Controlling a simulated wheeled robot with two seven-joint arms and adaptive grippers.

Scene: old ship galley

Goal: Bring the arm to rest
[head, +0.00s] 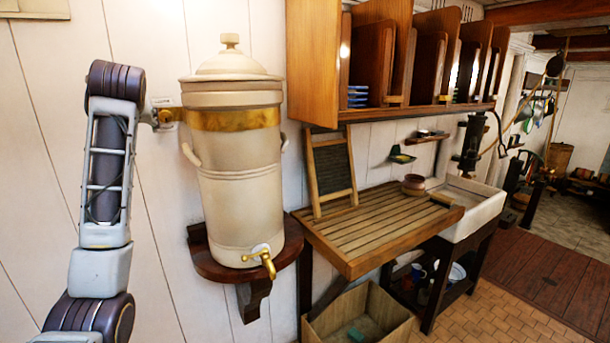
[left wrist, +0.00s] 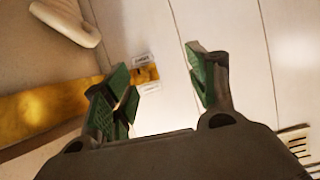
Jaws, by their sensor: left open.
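My left arm (head: 105,180) stands upright at the left of the head view, beside the cream water crock (head: 240,200). The gripper itself cannot be made out there; it seems hidden by the arm. In the left wrist view my left gripper (left wrist: 163,75) is open, its green-padded fingers spread with nothing held between them. Behind the fingers are the pale plank wall and a small brass fitting (left wrist: 146,73). The crock's brass band (left wrist: 45,108) and a white handle (left wrist: 65,20) lie to the left. My right gripper is not in view.
The crock stands on a dark wall shelf (head: 215,268) with its brass tap facing out. To the right are a slatted draining board (head: 380,225), a white sink (head: 470,205) and a wooden cabinet (head: 310,60) above. A wooden crate (head: 395,335) sits below. Floor at right is clear.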

